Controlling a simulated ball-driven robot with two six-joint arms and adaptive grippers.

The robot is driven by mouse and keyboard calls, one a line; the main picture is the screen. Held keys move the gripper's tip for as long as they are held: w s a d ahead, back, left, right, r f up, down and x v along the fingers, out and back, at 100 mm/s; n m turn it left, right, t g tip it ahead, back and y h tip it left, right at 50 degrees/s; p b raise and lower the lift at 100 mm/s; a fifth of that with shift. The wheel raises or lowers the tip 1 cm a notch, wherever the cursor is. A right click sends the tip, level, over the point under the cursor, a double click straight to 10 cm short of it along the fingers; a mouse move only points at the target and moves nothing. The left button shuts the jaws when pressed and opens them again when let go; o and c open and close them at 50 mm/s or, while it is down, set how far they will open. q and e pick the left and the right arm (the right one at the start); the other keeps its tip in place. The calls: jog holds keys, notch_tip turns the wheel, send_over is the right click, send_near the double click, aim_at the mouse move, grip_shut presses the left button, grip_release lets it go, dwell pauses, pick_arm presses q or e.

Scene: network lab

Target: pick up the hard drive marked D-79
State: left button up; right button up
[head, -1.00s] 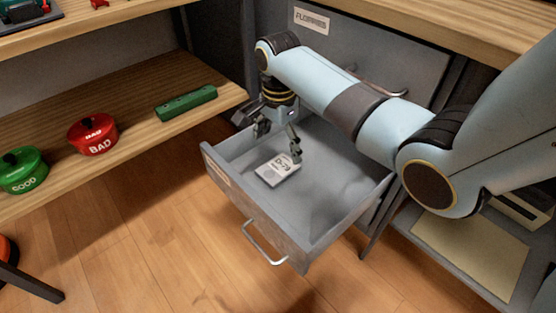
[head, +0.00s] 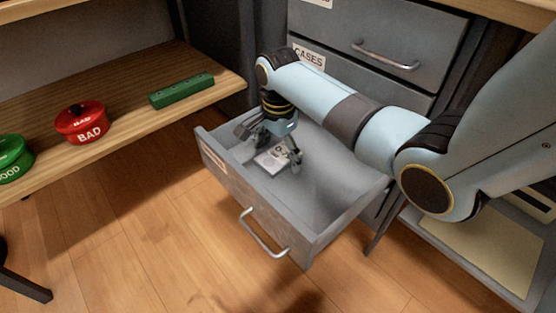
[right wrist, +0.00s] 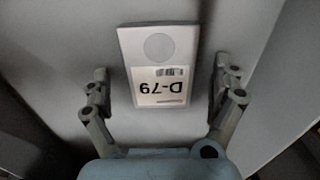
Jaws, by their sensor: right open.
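The hard drive marked D-79 (head: 274,158) lies flat in the open drawer (head: 325,190). In the right wrist view the hard drive (right wrist: 158,66) is light grey with a round mark and a white label that reads D-79 upside down. My right gripper (head: 272,152) is in the drawer, pointing down over the drive and partly covering it. In the right wrist view its open fingers (right wrist: 160,82) stand on either side of the drive, with a gap on each side. My left gripper is not in view.
The drawer's front has a handle (head: 262,236). Closed drawers stand behind, one labelled CASES (head: 308,57). On the wooden shelf at left are a red pot marked BAD (head: 82,124), a green pot (head: 12,158) and a green strip (head: 182,91).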

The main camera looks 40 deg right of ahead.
jog(key=c, duration=1.5)
jog(key=shift+o, duration=0.2)
jog(key=shift+r, duration=0.15)
